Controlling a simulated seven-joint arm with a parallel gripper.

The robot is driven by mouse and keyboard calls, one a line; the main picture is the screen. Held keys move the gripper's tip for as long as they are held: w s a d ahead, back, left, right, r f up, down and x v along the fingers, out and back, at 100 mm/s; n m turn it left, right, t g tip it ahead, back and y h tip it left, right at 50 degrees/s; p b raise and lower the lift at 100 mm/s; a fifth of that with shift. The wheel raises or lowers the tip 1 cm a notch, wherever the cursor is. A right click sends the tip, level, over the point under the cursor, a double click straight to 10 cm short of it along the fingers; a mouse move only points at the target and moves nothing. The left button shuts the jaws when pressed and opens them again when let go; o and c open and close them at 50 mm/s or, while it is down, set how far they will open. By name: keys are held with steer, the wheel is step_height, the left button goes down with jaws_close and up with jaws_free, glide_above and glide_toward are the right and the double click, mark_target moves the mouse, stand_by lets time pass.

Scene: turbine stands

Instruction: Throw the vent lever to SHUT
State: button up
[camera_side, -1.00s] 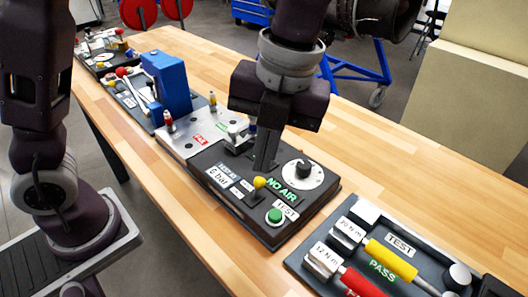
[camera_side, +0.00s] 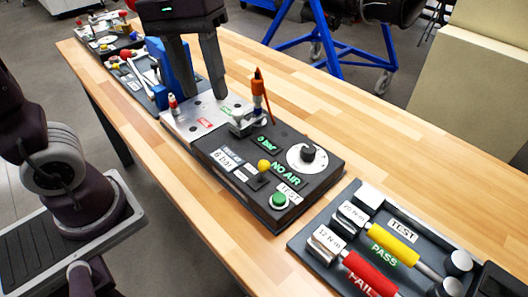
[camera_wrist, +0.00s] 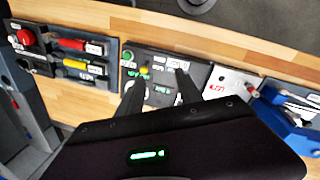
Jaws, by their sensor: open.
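A small lever with a yellow ball knob (camera_side: 264,165) stands on a black panel box (camera_side: 318,185). I take it for the vent lever; the small labels beside it are too small to read. The panel shows "6 bar", "0 bar" and green "NO AIR" signs. The yellow knob also shows in the wrist view (camera_wrist: 144,71). My gripper (camera_side: 207,93) is open and empty, above and behind the silver plate, up and left of the lever and apart from it. In the wrist view its fingers (camera_wrist: 160,90) reach toward the black panel.
On the panel are a white dial (camera_side: 307,156) and a green button (camera_side: 279,200). An orange-topped tool (camera_side: 260,85) stands upright at its back edge. The silver plate (camera_side: 190,125) and a blue block (camera_side: 168,75) lie left; a grey test tray (camera_side: 330,212) sits right. Bare wood lies behind.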

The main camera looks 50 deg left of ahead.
steer(key=w+d+f+n+g, duration=0.3)
steer(key=w+f+g, duration=0.1)
steer(key=w, duration=0.3)
steer(key=n+g, duration=0.2)
steer(key=n, duration=0.1)
glide_toward(265, 162)
step_height(265, 162, down, 2)
steer(key=x, duration=0.6)
steer(key=shift+s+d+r, duration=0.15)
steer(key=shift+s, duration=0.2)
steer(key=shift+s+f, duration=0.15)
steer(key=shift+f, duration=0.2)
steer(key=shift+c, duration=0.2)
jaws_close()
